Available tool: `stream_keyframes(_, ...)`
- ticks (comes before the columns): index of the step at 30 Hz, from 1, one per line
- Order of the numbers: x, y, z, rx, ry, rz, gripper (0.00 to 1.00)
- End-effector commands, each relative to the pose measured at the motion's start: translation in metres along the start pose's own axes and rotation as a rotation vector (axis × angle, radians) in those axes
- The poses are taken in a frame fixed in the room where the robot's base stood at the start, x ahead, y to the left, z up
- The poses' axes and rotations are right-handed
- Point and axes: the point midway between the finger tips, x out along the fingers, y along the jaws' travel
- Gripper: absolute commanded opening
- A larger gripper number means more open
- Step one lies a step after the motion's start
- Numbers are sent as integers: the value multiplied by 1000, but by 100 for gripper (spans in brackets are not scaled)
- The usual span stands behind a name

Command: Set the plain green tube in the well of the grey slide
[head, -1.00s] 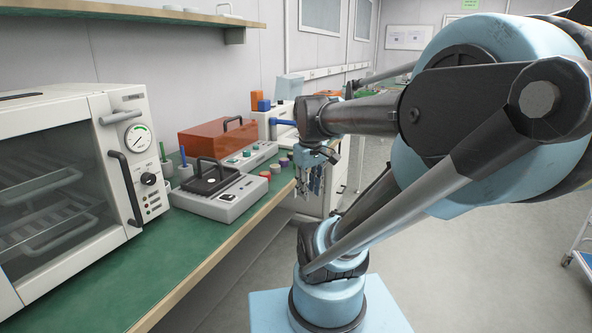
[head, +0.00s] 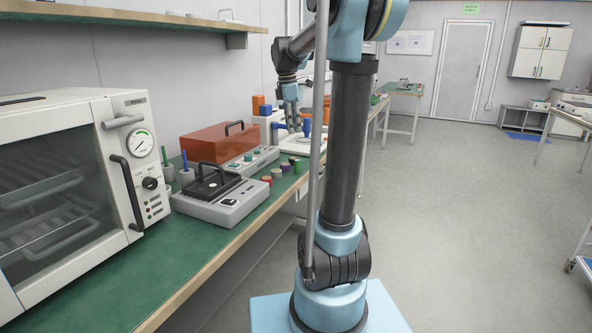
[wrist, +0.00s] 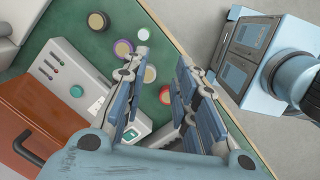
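My gripper (head: 292,127) is raised over the far part of the bench in the head view. In the wrist view its two fingers (wrist: 168,78) are spread apart with nothing between their tips.
Red (head: 266,180) and purple (head: 285,168) pieces stand nearby. A grey device with a black handle (head: 218,196), an orange-covered box (head: 215,144) and an oven (head: 70,190) line the bench. The bench's wooden edge (head: 215,258) borders open floor.

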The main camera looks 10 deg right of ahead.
Motion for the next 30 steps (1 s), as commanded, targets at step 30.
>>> stream_keyframes(30, 101, 38, 0, -162, -14, -16, 26)
